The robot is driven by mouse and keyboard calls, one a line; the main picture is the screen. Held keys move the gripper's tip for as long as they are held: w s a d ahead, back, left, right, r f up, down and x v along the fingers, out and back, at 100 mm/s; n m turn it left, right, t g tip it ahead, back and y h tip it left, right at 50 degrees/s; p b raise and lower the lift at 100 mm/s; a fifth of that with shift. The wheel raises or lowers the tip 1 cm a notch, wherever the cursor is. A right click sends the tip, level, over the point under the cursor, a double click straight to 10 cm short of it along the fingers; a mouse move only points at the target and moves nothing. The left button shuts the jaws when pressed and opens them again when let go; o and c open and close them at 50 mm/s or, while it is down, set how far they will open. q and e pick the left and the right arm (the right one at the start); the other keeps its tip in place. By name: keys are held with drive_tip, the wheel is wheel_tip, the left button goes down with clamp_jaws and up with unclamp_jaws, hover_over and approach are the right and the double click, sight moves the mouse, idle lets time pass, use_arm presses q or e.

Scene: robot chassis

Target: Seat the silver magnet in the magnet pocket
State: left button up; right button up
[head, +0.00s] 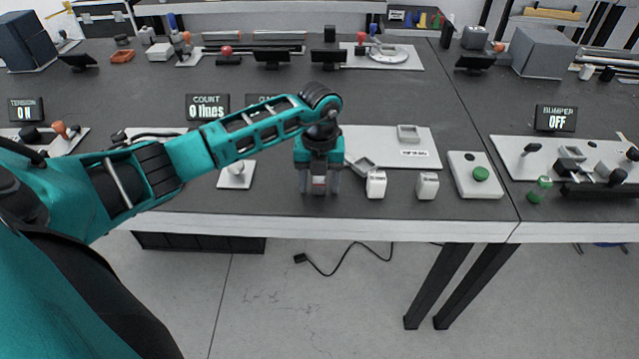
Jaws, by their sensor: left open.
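My left gripper (319,184) points down near the front edge of the dark table, its two fingers apart. To the right is a white plate (425,160) with a label. A raised grey square holder (408,133) sits on it and looks like the magnet pocket. A second grey open piece (361,164) lies at the plate's left front, partly beside the gripper. My right gripper is not in view.
Two small white blocks (376,184) (427,186) stand right of the gripper near the edge. A green-button box (480,173) is farther right. A white joystick base (237,175) stands left, under my arm. Small displays (207,107) stand behind.

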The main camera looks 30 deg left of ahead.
use_arm(q)
drive_tip(key=c, duration=1.1)
drive_tip(key=shift+r, duration=0.1)
wheel_tip(320, 180, up, 20)
drive_tip(key=p, duration=0.1)
